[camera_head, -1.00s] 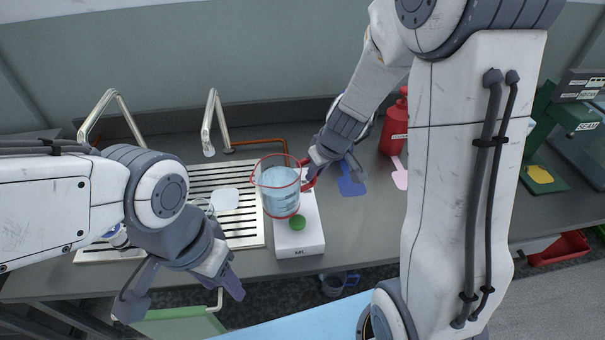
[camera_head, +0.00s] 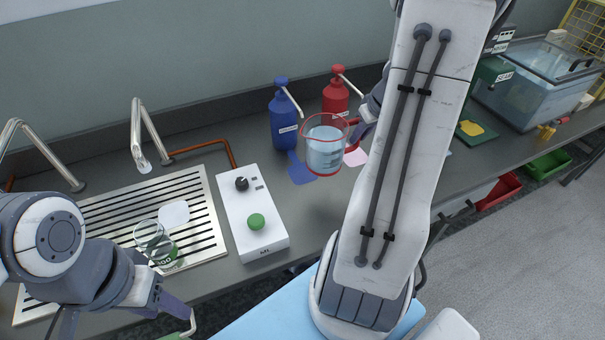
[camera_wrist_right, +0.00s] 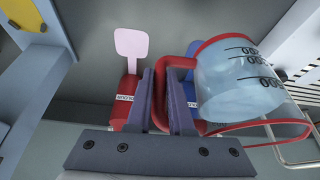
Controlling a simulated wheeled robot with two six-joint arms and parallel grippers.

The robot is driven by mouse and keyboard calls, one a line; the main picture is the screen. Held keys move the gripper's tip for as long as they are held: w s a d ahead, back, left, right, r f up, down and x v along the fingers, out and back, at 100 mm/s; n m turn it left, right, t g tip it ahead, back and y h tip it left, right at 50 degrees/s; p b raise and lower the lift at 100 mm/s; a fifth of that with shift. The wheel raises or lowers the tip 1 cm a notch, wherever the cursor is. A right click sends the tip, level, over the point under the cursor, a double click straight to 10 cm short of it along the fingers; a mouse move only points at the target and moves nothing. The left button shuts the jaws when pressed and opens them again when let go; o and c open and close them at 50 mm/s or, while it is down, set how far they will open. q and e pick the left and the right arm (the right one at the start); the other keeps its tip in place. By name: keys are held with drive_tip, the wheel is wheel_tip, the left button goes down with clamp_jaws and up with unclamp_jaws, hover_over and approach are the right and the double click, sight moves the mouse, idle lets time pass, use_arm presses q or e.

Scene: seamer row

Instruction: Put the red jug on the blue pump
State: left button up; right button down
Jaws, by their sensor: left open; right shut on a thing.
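The red jug (camera_head: 325,150) is a clear measuring jug with a red rim and handle and bluish liquid inside. It looks upright, held above the counter in front of the pumps. My right gripper (camera_wrist_right: 162,90) is shut on its red handle; in the head view my arm partly hides that gripper. The blue pump (camera_head: 284,122) is a blue bottle with a spout, standing at the back of the counter, left of and behind the jug. A flat blue patch (camera_head: 300,172) lies before it. My left gripper (camera_head: 125,318) is open at the lower left, partly out of frame.
A red pump bottle (camera_head: 336,95) stands right of the blue one, with a pink patch (camera_head: 355,156) before it. A white box (camera_head: 253,225) with a green button, a drain grille (camera_head: 95,232) and a glass (camera_head: 150,236) are left. A green machine (camera_head: 490,75) stands right.

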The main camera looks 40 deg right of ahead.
drive_tip(key=shift+m, duration=0.3)
drive_tip(key=shift+w+a+f+p, duration=0.1)
drive_tip(key=shift+w+f+p, duration=0.05)
drive_tip(key=shift+w+f, duration=1.45)
drive_tip(key=shift+w+d+f+p, duration=0.1)
drive_tip(key=shift+w+f, duration=1.15)
drive_tip(key=shift+f, duration=0.7)
drive_tip(key=shift+w+a+f+p, duration=0.1)
drive_tip(key=shift+w+f+p, duration=0.05)
drive_tip(key=shift+w+f, duration=1.45)
drive_tip(key=shift+s+f, duration=0.2)
drive_tip(key=shift+f, duration=0.1)
drive_tip(key=c, duration=0.8)
unclamp_jaws()
